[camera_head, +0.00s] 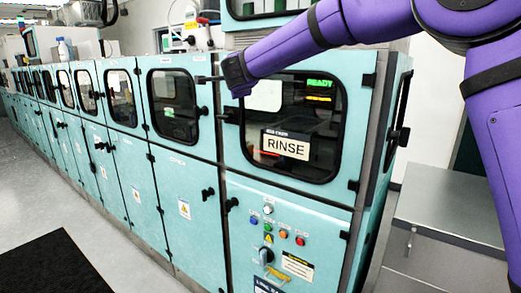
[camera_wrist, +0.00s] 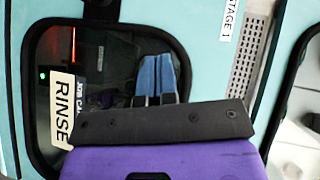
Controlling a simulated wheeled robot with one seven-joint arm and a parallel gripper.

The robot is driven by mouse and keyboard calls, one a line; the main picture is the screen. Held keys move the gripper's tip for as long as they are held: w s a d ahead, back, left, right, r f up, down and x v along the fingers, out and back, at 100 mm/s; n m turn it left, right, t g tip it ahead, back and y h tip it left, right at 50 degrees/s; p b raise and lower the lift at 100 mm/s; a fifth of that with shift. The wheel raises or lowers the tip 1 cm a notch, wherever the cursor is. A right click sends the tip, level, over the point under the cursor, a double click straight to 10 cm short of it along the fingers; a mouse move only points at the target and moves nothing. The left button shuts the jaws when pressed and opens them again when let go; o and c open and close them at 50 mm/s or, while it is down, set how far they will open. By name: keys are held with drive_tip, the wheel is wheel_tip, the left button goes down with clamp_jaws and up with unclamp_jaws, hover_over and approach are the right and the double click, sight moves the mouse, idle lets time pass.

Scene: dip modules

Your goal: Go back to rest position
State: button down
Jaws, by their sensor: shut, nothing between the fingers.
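My purple arm (camera_head: 320,28) reaches in from the upper right in the head view. My gripper (camera_head: 203,79) is at its end, in front of the teal machine (camera_head: 205,146), near the gap between two windowed doors. In the wrist view my gripper (camera_wrist: 157,60) shows two blue-faced fingers side by side, shut and empty. Behind them is a dark window (camera_wrist: 110,50) with a RINSE sign (camera_wrist: 63,108). Whether the fingertips touch the machine cannot be told.
The RINSE sign (camera_head: 286,145) is on the window right of my gripper. Door handles (camera_head: 207,193) stick out below. A panel of coloured buttons (camera_head: 283,234) is lower down. A grey cabinet (camera_head: 450,215) stands at right. The floor at left is open, with a black mat (camera_head: 62,265).

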drive_tip(key=s+d+r+n+g+y, duration=0.1)
drive_tip(key=s+d+r+n+y, duration=0.15)
drive_tip(key=s+d+n, duration=0.4)
drive_tip(key=s+d+r+n+g+y, duration=0.1)
drive_tip(key=s+d+r+n, duration=0.25)
drive_tip(key=s+d, duration=0.55)
drive_tip(key=s+d+f+n+g+h, duration=0.1)
drive_tip(key=s+d+f, duration=0.4)
drive_tip(key=s, duration=0.6)
drive_tip(key=s+d+f+n+g+h, duration=0.1)
drive_tip(key=s+d+f+g, duration=0.3)
drive_tip(key=s+d, duration=0.5)
drive_tip(key=s+d+f+n+g+h, duration=0.2)
drive_tip(key=s+d+f, duration=0.6)
drive_tip(key=s, duration=0.5)
drive_tip(key=shift+g+h, duration=0.5)
drive_tip(key=shift+h, duration=0.35)
